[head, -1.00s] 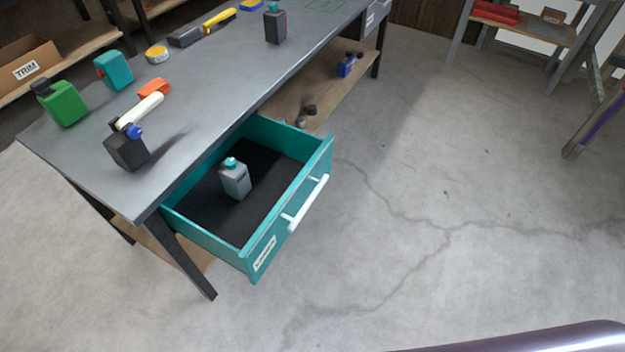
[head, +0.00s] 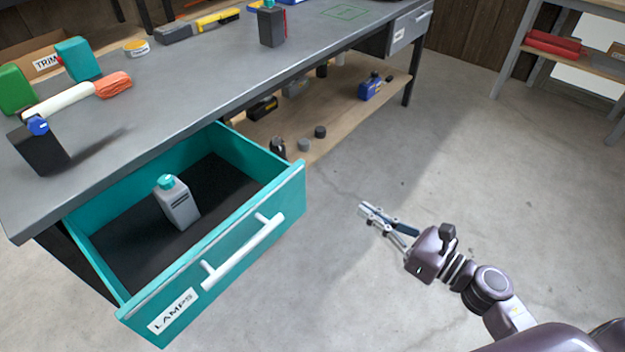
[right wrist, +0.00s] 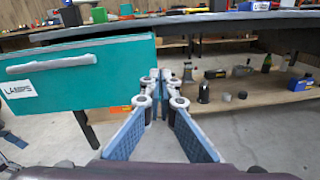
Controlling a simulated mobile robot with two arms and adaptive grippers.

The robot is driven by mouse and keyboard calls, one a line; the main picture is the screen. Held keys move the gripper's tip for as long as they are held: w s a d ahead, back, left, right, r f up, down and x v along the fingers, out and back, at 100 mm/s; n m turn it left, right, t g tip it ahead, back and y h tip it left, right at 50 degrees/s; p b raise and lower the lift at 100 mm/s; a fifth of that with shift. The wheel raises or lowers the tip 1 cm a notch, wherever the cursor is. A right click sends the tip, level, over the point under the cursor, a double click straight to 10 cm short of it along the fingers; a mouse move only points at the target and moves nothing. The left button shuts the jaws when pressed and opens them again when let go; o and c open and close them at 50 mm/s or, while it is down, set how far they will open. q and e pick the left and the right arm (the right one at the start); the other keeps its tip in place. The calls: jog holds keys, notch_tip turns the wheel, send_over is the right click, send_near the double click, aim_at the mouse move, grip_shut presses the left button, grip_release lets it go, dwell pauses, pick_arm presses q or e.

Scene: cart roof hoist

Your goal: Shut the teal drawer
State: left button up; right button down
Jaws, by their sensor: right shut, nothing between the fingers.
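The teal drawer (head: 284,208) stands pulled well out from under the grey workbench, with a white bar handle (head: 243,250) and a "LAMPS" label on its front. A grey bottle with a teal cap (head: 177,204) stands upright inside on the dark drawer floor. My right gripper (head: 362,209) is shut and empty, to the right of the drawer front and apart from it. In the right wrist view the drawer front (right wrist: 110,75) is at the left, beyond the shut fingers (right wrist: 160,75).
The concrete floor before the drawer is clear.

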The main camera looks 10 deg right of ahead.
jog(key=a+r+n+y, duration=0.1)
jog(key=n, duration=0.1)
jog(key=p, duration=0.2)
send_near(302, 173)
jog(key=shift+g, duration=0.3)
jog(key=x, duration=0.5)
jog(key=shift+w+a+r, duration=0.15)
jog(key=shift+w+r, duration=0.1)
jog(key=shift+w, duration=0.15)
pick_arm(q)
notch_tip(302, 173, down, 7)
jog(key=s, duration=0.1)
jog(key=shift+d+r, duration=0.2)
pick_arm(e)
jog(key=shift+w+a+f, duration=0.1)
jog(key=shift+w+a, duration=0.25)
jog(key=shift+w, duration=0.1)
